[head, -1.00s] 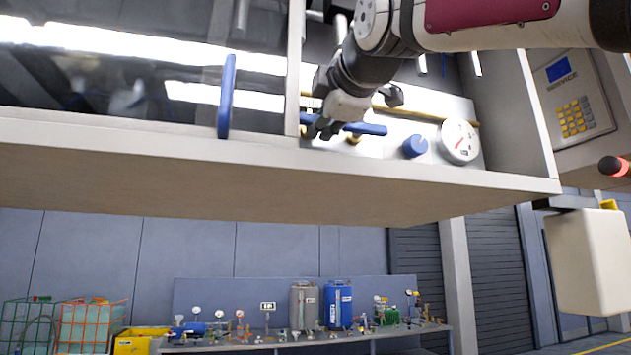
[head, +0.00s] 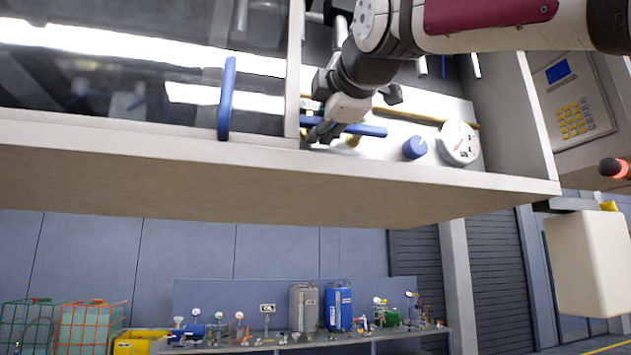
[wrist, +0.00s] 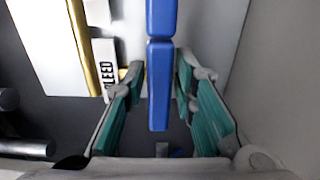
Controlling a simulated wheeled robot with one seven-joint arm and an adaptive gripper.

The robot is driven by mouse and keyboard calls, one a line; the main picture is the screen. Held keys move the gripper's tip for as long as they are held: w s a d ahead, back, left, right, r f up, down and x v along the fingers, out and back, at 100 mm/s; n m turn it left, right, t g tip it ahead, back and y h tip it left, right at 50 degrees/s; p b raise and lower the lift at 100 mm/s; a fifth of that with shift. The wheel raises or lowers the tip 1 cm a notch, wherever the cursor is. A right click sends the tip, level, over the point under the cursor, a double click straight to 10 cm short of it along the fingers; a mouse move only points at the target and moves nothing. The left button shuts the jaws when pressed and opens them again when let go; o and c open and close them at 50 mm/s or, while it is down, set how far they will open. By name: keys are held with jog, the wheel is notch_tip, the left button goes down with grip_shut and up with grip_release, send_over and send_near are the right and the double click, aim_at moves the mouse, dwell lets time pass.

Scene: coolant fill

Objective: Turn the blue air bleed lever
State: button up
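The blue air bleed lever (head: 366,130) lies roughly level inside the open cabinet, beside a brass fitting. My gripper (head: 318,133) is at the lever's left part in the head view and hides some of it. In the wrist view the lever (wrist: 160,75) runs down the middle, between the two fingers of my gripper (wrist: 160,92). The fingers stand apart on either side, with a narrow gap visible around the lever, so they do not look closed on it. A "BLEED" label (wrist: 107,68) is left of the lever.
A blue knob (head: 415,147) and a round white gauge (head: 459,143) are right of the lever. An upright blue handle (head: 227,98) is on the glass door to the left. The cabinet's front ledge (head: 280,170) runs below my gripper. A keypad panel (head: 573,100) is far right.

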jog(key=v, duration=1.2)
dwell(0.4)
